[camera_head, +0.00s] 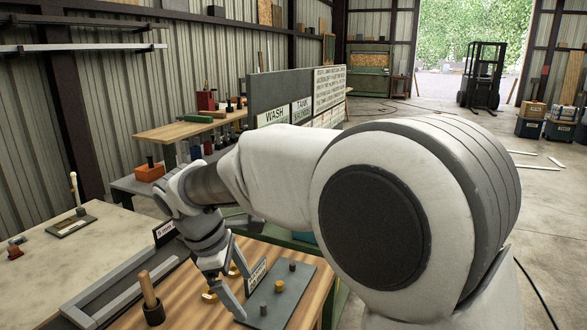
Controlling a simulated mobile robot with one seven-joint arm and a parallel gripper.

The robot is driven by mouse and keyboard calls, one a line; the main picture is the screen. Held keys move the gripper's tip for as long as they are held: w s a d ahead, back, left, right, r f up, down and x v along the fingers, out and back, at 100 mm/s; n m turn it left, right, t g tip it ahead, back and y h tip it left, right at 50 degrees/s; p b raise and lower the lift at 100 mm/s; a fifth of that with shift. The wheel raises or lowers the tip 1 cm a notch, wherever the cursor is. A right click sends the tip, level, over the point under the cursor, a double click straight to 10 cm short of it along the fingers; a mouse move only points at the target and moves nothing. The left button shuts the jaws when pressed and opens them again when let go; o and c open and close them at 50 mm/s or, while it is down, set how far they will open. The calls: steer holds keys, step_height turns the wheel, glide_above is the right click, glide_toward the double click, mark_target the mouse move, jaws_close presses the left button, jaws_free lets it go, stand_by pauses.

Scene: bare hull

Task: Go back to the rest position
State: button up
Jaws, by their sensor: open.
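My gripper (236,294) hangs open at the end of my white arm, low over the wooden bench (190,312) in the head view. Its fingers point down beside a dark grey plate (287,300). I cannot tell whether a finger touches the plate. The plate carries small dark knobs and a brass knob (279,286). A small lettered card (256,275) stands at its left edge. Brass pieces (209,296) lie by the fingers, partly hidden by them. I see nothing held between the fingers.
A wooden-handled tool (149,290) stands in a dark holder left of my gripper. A grey rail frame (118,284) borders the bench. A pale table (55,250) lies left. Sign boards (272,117) stand behind. A forklift (482,75) is by the open doorway.

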steer(key=s+d+r+m+y, duration=0.1)
steer(key=s+d+r+m, duration=0.25)
steer(key=d, duration=0.35)
steer(key=s+d+r+m+y, duration=0.1)
steer(key=s+d+r+m, duration=0.2)
steer(key=d, duration=0.4)
steer(key=s+d+f+m+t+y, duration=0.1)
steer(key=s+d+m+t, duration=0.2)
steer(key=s+d+m, duration=0.7)
steer(key=shift+s+d+m+t, duration=0.2)
steer(key=shift+m+t, duration=0.1)
steer(key=shift+m, duration=0.55)
